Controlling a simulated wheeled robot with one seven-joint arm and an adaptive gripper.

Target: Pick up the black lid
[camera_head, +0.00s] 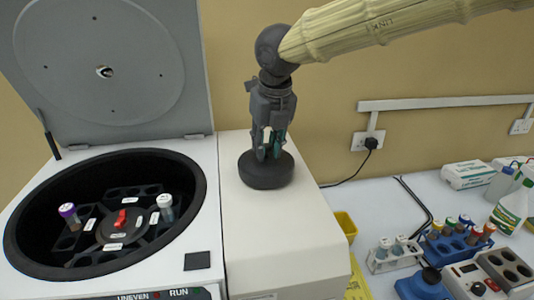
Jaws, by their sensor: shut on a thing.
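The black lid (266,174) is a round, dark disc on the white flat top of the machine, right of the centrifuge's open bowl. My gripper (267,154) points straight down over it. Its fingers are shut on the upper middle part of the lid, which they partly hide. I cannot tell whether the lid's underside touches the white surface or is slightly raised.
The open centrifuge (110,215) holds a purple-capped tube (69,213) and a white-capped tube (165,204); its grey cover (105,60) stands up behind. At right are a tube rack (395,254), a blue rack (455,245), a yellow container (346,226) and a spray bottle (511,210).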

